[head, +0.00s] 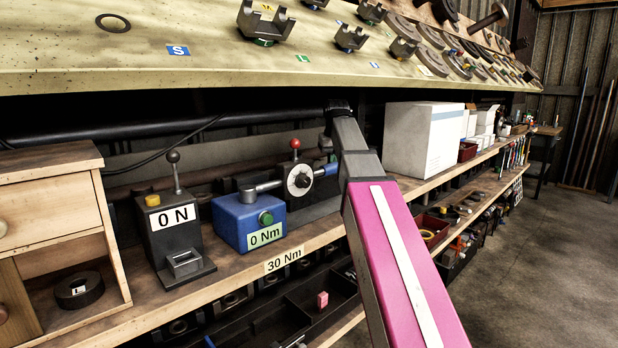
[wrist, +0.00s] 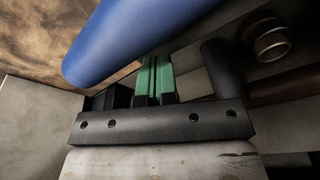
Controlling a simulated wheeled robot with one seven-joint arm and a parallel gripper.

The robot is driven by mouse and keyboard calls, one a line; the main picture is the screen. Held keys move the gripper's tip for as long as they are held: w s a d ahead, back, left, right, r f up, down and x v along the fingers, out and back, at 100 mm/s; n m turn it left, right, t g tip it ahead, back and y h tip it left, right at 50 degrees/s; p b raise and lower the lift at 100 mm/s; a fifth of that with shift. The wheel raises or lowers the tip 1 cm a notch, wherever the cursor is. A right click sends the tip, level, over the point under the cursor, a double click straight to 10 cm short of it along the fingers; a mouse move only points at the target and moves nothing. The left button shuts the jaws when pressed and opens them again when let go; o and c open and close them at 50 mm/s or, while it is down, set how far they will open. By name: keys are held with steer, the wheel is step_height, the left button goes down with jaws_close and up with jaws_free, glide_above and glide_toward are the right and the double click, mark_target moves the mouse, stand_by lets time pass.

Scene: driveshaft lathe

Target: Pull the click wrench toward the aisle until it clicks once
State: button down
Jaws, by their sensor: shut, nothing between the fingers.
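The box reads "0 Nm" and has a green button. In the wrist view, the blue handle (wrist: 140,35) crosses close to my gripper (wrist: 153,64), partly covering the view past its fingertips. The green-padded fingers are together with nothing between them. I cannot tell whether they touch the handle. In the head view my arm hides the fingers and the handle's far end.
A "30 Nm" label (head: 284,259) is on the shelf edge. A dark "0 N" lever device (head: 173,232) stands left of the box, and a wooden cabinet (head: 50,230) beyond it. White boxes (head: 423,139) stand to the right. A sloped panel overhangs the shelf. The aisle floor (head: 530,250) is clear.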

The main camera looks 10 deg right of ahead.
steer(key=shift+f, duration=0.9)
steer(key=shift+r, duration=0.3)
stand_by(0.6)
steer(key=shift+s+d, duration=0.55)
steer(key=shift+s, duration=0.45)
steer(key=shift+s+d, duration=0.55)
steer(key=shift+s, duration=0.4)
steer(key=shift+s+d, duration=0.55)
steer(key=shift+s, duration=0.45)
stand_by(0.3)
steer(key=shift+w, duration=0.1)
steer(key=shift+w+a, duration=1)
steer(key=shift+w, duration=0.3)
steer(key=shift+w+a, duration=0.95)
steer(key=shift+w, duration=0.35)
steer(key=shift+r, duration=0.1)
step_height(320, 180, up, 9)
stand_by(0.4)
